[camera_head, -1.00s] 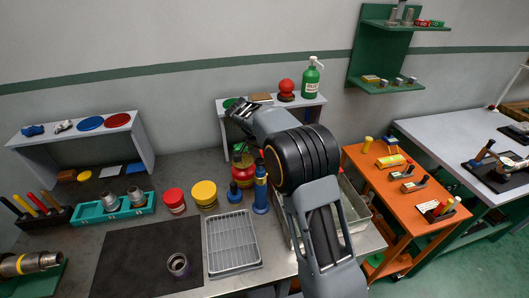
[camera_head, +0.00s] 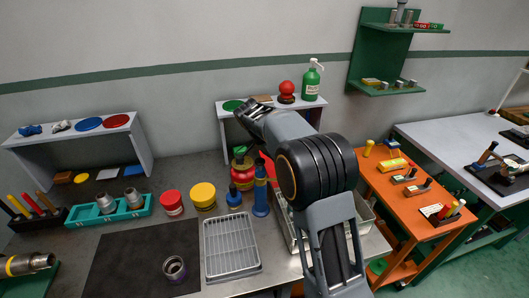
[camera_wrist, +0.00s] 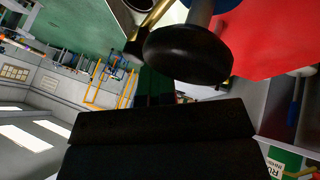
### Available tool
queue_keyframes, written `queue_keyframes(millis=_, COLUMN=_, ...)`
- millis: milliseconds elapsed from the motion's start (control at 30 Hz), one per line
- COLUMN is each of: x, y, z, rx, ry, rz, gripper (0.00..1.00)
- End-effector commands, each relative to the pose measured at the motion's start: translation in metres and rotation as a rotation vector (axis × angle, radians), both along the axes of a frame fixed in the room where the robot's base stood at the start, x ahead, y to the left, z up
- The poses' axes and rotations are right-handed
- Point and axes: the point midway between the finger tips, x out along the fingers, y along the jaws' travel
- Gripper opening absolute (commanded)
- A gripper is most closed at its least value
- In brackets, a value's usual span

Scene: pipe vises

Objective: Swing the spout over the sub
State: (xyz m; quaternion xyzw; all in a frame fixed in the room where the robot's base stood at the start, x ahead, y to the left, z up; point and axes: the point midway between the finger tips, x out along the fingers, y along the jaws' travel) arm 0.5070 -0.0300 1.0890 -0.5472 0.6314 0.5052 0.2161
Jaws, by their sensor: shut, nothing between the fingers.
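A short grey hollow cylinder (camera_head: 174,267), which looks like the sub, stands upright on a black mat (camera_head: 135,262) at the front of the bench. I cannot clearly pick out the spout in the head view. In the wrist view a brass-coloured tube (camera_wrist: 152,20) runs beside a round black knob (camera_wrist: 188,54) on a blue-grey stem; I cannot tell whether the tube is the spout. My gripper (camera_wrist: 165,118) shows as dark shut fingers just below the knob, with nothing held.
A wire tray (camera_head: 231,246) lies right of the mat. Blue bottles (camera_head: 261,192), a yellow-topped tin (camera_head: 203,196) and a red tin (camera_head: 172,202) stand behind it. A red ball on a base (camera_head: 287,92) and a green bottle (camera_head: 312,82) stand on the shelf near my arm.

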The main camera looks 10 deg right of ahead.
Motion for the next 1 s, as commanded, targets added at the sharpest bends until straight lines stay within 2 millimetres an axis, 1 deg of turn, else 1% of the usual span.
queue_keyframes(millis=100, x=-0.0042, y=-0.0005, z=-0.0017, rx=-0.003, ry=0.005, rz=-0.002, gripper=0.00)
queue_keyframes(millis=400, x=-0.0088, y=-0.0006, z=-0.0016, rx=-0.005, ry=0.008, rz=-0.004, gripper=0.00)
queue_keyframes(millis=1000, x=-0.0082, y=-0.0027, z=-0.0009, rx=-0.007, ry=0.013, rz=-0.006, gripper=0.00)
